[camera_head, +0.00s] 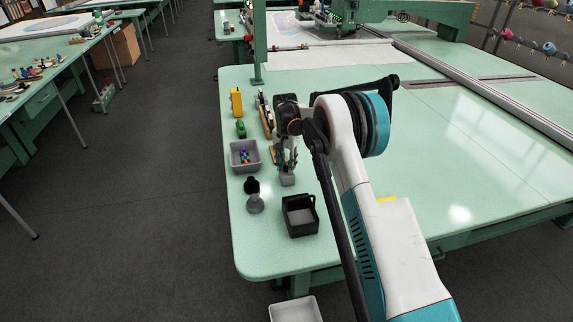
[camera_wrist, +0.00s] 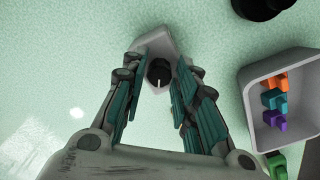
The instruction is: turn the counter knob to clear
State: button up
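The counter is a small grey housing (camera_wrist: 153,42) on the green table, seen in the middle of the wrist view; in the head view it is the grey block (camera_head: 287,179) below my fingers. Its round black knob (camera_wrist: 158,70) has a white mark pointing down in the wrist view. My gripper (camera_wrist: 155,78) is open, pointing down, with its teal-padded fingers on either side of the knob and a visible gap to each. It also shows above the counter in the head view (camera_head: 285,160). I cannot tell how high the fingertips are above the table.
A grey tray (camera_wrist: 246,93) with orange, blue and purple pieces stands to the right in the wrist view. In the head view, a black box (camera_head: 300,229), a grey-and-black item (camera_head: 254,203) and a yellow item (camera_head: 236,101) stand nearby.

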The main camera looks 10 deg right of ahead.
aim_at(286, 166)
dwell(0.3)
notch_tip(286, 166, up, 12)
jog(key=shift+a, duration=0.1)
dwell(0.4)
jog(key=s+r+n+t, duration=0.4)
jog(key=s+r, duration=1.5)
jog(key=s, duration=0.2)
jog(key=s+f+n+t, duration=0.1)
jog(key=s+f, duration=0.1)
jog(key=s, duration=0.6)
jog(key=s+f+n+t, duration=0.1)
jog(key=s+f, duration=0.1)
jog(key=s, duration=0.7)
jog(key=s+f+n+t, duration=0.1)
jog(key=s+f+n, duration=0.1)
jog(key=s, duration=0.7)
jog(key=shift+s+f, duration=0.15)
jog(key=shift+f, duration=0.2)
